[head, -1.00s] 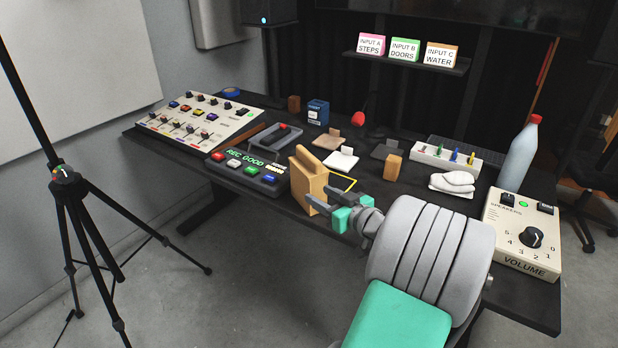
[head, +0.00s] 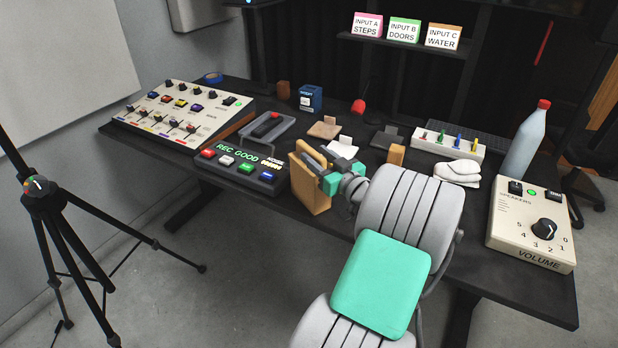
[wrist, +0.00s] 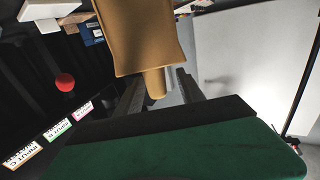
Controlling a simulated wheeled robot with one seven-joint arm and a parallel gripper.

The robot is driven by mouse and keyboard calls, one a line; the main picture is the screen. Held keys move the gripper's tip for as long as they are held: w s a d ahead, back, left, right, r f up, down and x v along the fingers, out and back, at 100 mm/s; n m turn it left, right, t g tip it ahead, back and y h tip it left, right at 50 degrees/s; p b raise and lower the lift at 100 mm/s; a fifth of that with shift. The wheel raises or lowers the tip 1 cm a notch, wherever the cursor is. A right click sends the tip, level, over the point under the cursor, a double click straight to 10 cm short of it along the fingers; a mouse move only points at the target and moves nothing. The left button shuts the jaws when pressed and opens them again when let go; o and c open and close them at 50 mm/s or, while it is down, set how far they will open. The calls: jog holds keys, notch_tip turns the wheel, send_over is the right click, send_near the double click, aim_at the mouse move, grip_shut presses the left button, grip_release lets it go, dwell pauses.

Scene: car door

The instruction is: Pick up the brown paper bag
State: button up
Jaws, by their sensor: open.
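The brown paper bag (head: 309,183) stands upright at the front edge of the dark desk, just right of the button panel. In the wrist view the bag (wrist: 140,38) fills the top middle, with a narrower tan part (wrist: 154,82) showing below it between the fingers. My gripper (head: 317,158) is open at the bag's upper right side, and its fingers overlap the bag in the head view. In the wrist view the two fingers (wrist: 160,82) are spread apart just beyond the bag's edge. I cannot tell whether they touch it.
The button panel (head: 240,170) is close on the bag's left. A fader mixer (head: 180,115) is at the far left. A small tan block (head: 396,155), white cloths (head: 457,173), a bottle (head: 527,140) and the volume box (head: 531,225) stand to the right. A tripod (head: 62,225) stands on the floor.

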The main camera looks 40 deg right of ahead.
aim_at(311, 149)
jog(key=w, duration=0.3)
jog(key=shift+w+d, duration=0.25)
jog(key=shift+d, duration=0.05)
grip_shut()
dwell(1.1)
